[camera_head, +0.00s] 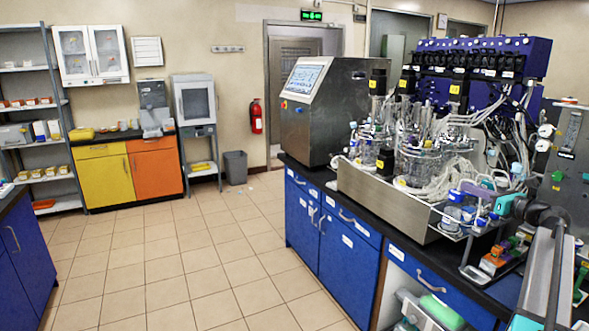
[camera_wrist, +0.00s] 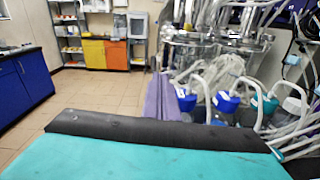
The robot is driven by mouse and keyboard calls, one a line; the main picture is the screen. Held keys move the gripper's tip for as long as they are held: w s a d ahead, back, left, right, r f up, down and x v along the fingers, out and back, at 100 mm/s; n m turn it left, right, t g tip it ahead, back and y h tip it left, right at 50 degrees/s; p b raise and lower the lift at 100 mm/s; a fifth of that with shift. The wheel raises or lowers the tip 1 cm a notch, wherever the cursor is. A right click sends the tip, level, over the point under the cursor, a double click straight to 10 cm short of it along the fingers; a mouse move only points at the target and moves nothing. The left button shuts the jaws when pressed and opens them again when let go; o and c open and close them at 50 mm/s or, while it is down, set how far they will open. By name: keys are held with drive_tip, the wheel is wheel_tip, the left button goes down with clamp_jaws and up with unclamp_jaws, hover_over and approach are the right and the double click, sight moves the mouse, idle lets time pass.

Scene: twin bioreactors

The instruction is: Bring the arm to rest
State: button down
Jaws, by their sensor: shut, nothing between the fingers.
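My arm reaches in from the lower right of the head view, with a dark grey link and teal joints. My gripper (camera_head: 480,193), with lavender fingers, is shut and empty beside the small capped bottles (camera_head: 453,213) at the bench edge. In the wrist view the lavender fingers (camera_wrist: 163,97) lie side by side, beyond a teal and black part of my arm. The blue- and teal-capped bottles (camera_wrist: 226,103) stand just right of the fingers. I cannot tell whether the fingers touch a bottle or tubing.
The glass bioreactors (camera_head: 418,158) and many loose tubes crowd the steel tray (camera_head: 385,207) behind my gripper. A steel control cabinet (camera_head: 325,110) stands farther back. A rack of coloured blocks (camera_head: 497,258) sits near my arm. The tiled floor (camera_head: 190,250) at left is clear.

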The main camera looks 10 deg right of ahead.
drive_tip(key=w+a+f+n+g+y, duration=0.15)
drive_tip(key=w+a+f, duration=0.25)
drive_tip(key=a+f, duration=0.8)
drive_tip(key=w+a+f+g+y, duration=0.2)
drive_tip(key=w+a+f+g, duration=0.15)
drive_tip(key=a+f, duration=0.8)
drive_tip(key=s+a+f+n+g, duration=0.25)
drive_tip(key=s+a+f, duration=0.25)
drive_tip(key=a+f, duration=0.75)
drive_tip(key=s+a+f+n+g, duration=0.2)
drive_tip(key=s+a+f+g, duration=0.2)
drive_tip(key=a+f, duration=0.9)
drive_tip(key=s+a+f+n+g+h, duration=0.1)
drive_tip(key=s+a+f+n+g, duration=0.25)
drive_tip(key=s+f, duration=0.5)
drive_tip(key=s+a+f+n+g+h, duration=0.15)
drive_tip(key=s+a+f+n, duration=0.3)
drive_tip(key=s, duration=0.65)
drive_tip(key=s+a+f+n+g, duration=0.3)
drive_tip(key=s+a+f, duration=0.1)
drive_tip(key=s+f, duration=0.4)
drive_tip(key=s+d+f+n+g+h, duration=0.2)
drive_tip(key=s+n, duration=0.3)
drive_tip(key=s, duration=0.7)
drive_tip(key=s+d+n+g+h, duration=0.1)
drive_tip(key=s+d+n+h, duration=0.3)
drive_tip(key=n, duration=0.7)
drive_tip(key=shift+s+d+r+n, duration=0.35)
drive_tip(key=shift+s+d, duration=0.95)
drive_tip(key=shift+d, duration=0.45)
